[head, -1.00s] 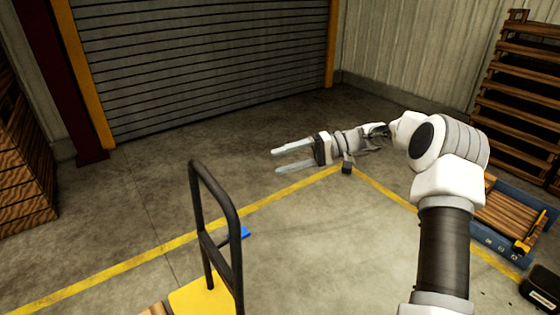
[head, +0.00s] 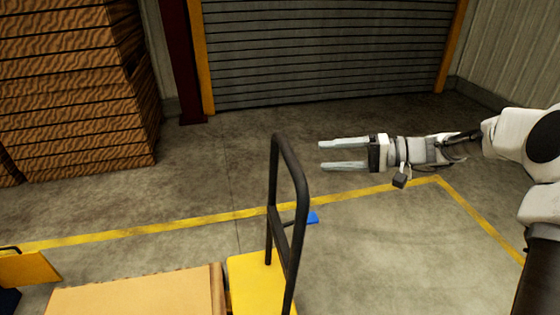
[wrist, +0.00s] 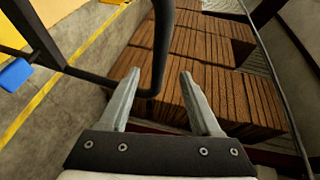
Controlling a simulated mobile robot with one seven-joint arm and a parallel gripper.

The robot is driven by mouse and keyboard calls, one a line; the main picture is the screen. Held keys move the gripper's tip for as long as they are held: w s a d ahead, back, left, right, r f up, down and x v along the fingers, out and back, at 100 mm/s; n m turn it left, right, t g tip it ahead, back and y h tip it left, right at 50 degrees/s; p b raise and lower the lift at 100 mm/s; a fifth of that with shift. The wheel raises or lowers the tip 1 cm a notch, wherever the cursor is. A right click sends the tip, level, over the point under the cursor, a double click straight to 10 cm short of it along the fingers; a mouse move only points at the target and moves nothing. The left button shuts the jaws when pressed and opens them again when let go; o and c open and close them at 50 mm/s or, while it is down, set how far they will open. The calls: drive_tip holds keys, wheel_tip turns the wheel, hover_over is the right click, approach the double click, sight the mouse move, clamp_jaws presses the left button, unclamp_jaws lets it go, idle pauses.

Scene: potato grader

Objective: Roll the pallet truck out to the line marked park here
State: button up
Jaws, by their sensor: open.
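The pallet truck's black hoop handle (head: 273,185) stands upright at the lower middle of the head view, on a yellow base (head: 252,280). A blue tab (head: 313,218) shows low beside it. My gripper (head: 322,156) is open and empty, just right of the handle's top, with its fingers pointing left. In the wrist view, a bend of the handle (wrist: 162,50) appears between the open fingertips (wrist: 158,75), seemingly beyond them and not gripped. A yellow floor line (head: 190,226) crosses behind the truck. No "park here" lettering is readable.
A tan load (head: 140,295) lies left of the yellow base. Stacked wooden crates (head: 70,90) stand at the back left, beside a dark red post (head: 180,60). A roller shutter (head: 320,50) closes the back. The floor before the shutter is clear.

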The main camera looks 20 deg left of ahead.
drive_tip(key=b+x, duration=0.1)
drive_tip(key=x, duration=1.1)
drive_tip(key=shift+a+b, duration=0.3)
drive_tip(key=shift+a, duration=0.1)
drive_tip(key=shift+f, duration=0.1)
clamp_jaws()
idle(0.6)
